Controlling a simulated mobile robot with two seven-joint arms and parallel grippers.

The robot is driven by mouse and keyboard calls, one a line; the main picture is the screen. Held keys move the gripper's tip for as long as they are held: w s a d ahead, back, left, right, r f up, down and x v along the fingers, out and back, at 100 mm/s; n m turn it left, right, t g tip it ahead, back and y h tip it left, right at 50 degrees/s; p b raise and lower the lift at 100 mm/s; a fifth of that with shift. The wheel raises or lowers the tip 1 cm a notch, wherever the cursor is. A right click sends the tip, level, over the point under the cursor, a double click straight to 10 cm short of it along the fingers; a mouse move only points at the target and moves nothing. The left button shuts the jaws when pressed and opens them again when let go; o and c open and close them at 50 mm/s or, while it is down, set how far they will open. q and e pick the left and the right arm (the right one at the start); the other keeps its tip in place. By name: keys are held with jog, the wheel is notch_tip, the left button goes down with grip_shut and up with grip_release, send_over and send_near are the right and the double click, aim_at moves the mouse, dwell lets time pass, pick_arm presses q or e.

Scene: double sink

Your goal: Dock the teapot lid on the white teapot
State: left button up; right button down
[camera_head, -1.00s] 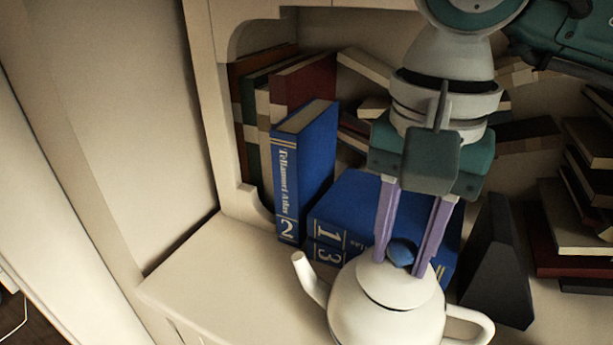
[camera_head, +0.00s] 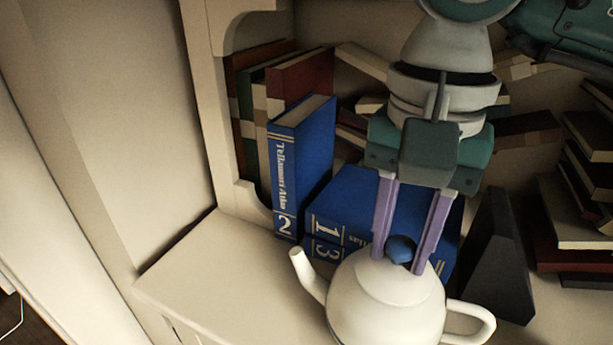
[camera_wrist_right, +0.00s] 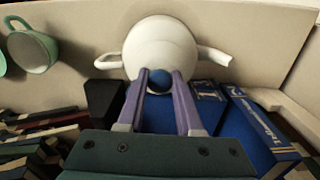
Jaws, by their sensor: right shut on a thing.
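The white teapot (camera_head: 385,318) stands upright on the cream shelf, spout to the left and handle to the right. The pale teapot lid (camera_head: 392,284) with a dark blue knob (camera_head: 400,249) lies over the teapot's top, its rim almost flush with the body and only a faint seam visible. My right gripper (camera_head: 401,258) points down, shut on the knob, one lilac finger on each side. In the right wrist view the teapot (camera_wrist_right: 160,45) shows beyond the knob (camera_wrist_right: 159,80), which sits between the fingertips. My left gripper is out of view.
Blue atlas volumes stand (camera_head: 300,165) and lie (camera_head: 340,215) behind the teapot. A dark wedge-shaped block (camera_head: 497,265) is to its right, with stacked books (camera_head: 575,235) beyond. A green cup (camera_wrist_right: 32,48) shows in the wrist view. The shelf left of the spout is clear.

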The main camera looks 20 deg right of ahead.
aim_at(399, 247)
jog(key=shift+f+b, duration=0.4)
jog(key=shift+f, duration=0.1)
jog(key=c, duration=0.8)
grip_release()
jog(key=shift+c, duration=0.2)
notch_tip(399, 247, up, 2)
jog(key=shift+p, duration=0.7)
notch_tip(399, 247, up, 6)
jog(key=p, duration=0.4)
jog(key=shift+r, duration=0.25)
jog(key=shift+s+a+r+p, duration=0.2)
jog(key=shift+a+r+p, duration=0.1)
jog(key=shift+r+p, duration=0.75)
jog(key=shift+r, duration=0.25)
